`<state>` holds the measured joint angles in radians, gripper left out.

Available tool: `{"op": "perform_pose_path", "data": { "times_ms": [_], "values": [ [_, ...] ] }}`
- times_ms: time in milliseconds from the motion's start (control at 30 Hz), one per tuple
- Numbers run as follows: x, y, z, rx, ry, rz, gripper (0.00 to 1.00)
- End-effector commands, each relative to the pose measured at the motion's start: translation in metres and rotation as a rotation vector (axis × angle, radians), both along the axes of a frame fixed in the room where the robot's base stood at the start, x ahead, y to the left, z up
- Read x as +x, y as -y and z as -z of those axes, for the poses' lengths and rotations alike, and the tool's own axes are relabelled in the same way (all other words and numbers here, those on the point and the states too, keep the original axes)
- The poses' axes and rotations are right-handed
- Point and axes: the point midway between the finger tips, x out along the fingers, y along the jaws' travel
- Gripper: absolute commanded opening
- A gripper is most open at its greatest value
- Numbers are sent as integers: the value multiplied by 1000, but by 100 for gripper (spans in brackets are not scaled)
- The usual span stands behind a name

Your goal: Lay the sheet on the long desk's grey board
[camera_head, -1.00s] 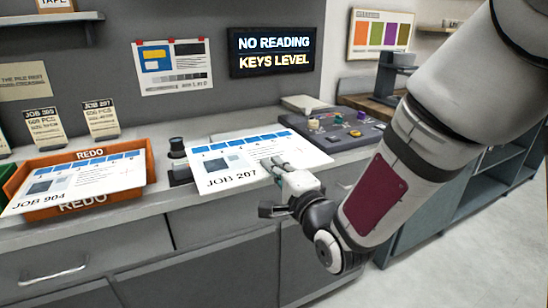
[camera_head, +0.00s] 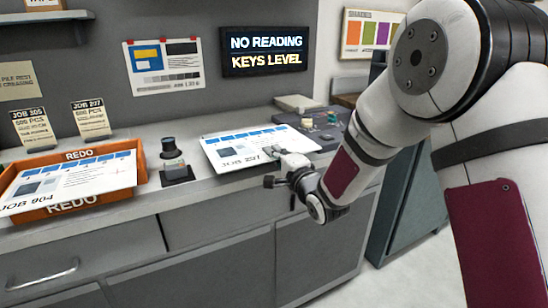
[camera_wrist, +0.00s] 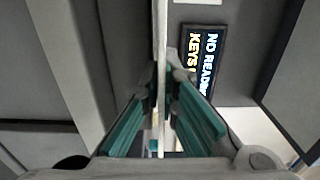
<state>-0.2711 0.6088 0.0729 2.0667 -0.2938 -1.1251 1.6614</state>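The sheet marked JOB 207 (camera_head: 245,147) is white with a row of blue blocks. It is held roughly flat over the counter and overlaps part of the button console in the head view. My gripper (camera_head: 279,153) is shut on its near edge. In the wrist view my gripper (camera_wrist: 165,128) has its teal finger pads on both sides of the sheet (camera_wrist: 161,60), which shows edge-on as a thin strip. I cannot make out a long desk's grey board in these views.
An orange REDO tray (camera_head: 142,170) holds another sheet, JOB 904 (camera_head: 85,180), at left. A small dark instrument (camera_head: 172,165) stands between tray and held sheet. The button console (camera_head: 335,130) is behind right. A lit sign (camera_head: 265,50) hangs on the wall. Floor shows at lower right.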

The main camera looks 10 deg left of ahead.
Motion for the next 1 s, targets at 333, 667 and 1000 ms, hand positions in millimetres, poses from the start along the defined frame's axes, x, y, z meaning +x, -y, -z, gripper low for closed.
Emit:
{"op": "perform_pose_path", "data": {
  "times_ms": [333, 667, 1000],
  "values": [
    [0, 0, 7, 1, 2, 1, 0],
    [0, 0, 9, 0, 2, 1, 25],
    [-5, 4, 6, 1, 1, 2, 25]
  ]
}}
